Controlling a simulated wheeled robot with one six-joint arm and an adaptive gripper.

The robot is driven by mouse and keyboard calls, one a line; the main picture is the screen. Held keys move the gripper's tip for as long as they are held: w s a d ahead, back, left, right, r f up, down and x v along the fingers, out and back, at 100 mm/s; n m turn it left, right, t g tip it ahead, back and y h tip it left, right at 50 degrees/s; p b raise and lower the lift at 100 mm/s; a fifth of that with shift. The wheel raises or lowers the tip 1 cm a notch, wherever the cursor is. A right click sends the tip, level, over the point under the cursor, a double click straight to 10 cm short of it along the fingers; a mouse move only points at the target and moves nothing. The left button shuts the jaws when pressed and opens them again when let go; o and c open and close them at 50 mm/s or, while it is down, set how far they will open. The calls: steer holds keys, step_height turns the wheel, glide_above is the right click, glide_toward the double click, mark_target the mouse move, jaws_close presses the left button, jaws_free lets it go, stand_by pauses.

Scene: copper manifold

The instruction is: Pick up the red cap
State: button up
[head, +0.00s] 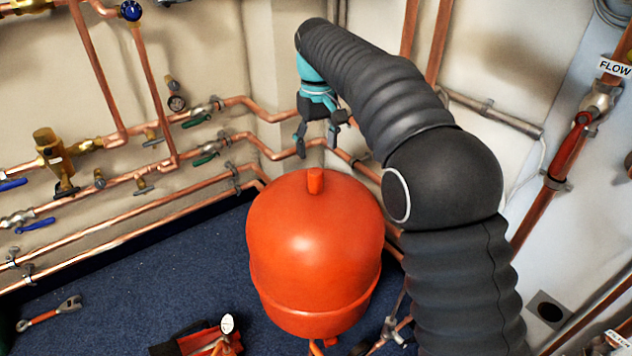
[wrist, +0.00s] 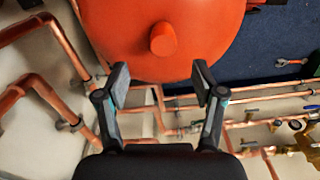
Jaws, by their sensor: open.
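The red cap (head: 315,181) is a short upright cylinder on top of the orange-red tank (head: 312,250). In the wrist view the cap (wrist: 163,39) shows as a round knob just beyond the fingertips, between them sideways. My gripper (head: 319,148) is above and behind the cap in the head view, its fingers pointing down. In the wrist view my gripper (wrist: 160,80) is open with nothing between its fingers. The cap is apart from both fingers.
Copper pipes (head: 110,229) with valves run along the wall behind and left of the tank. A red-handled valve (head: 568,150) is on the right wall.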

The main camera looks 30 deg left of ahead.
mark_target(315, 171)
steer(key=shift+s+a+f+b, duration=0.1)
steer(key=shift+f+b, duration=0.1)
steer(key=shift+f, duration=1.05)
steer(key=shift+s+d+f+b, duration=0.1)
steer(key=shift+f+b, duration=0.1)
steer(key=shift+f, duration=1.1)
steer(key=shift+s+a+f+b, duration=0.1)
steer(key=shift+f+b, duration=0.1)
steer(key=shift+f, duration=1.05)
steer(key=shift+c, duration=0.2)
steer(key=c, duration=1)
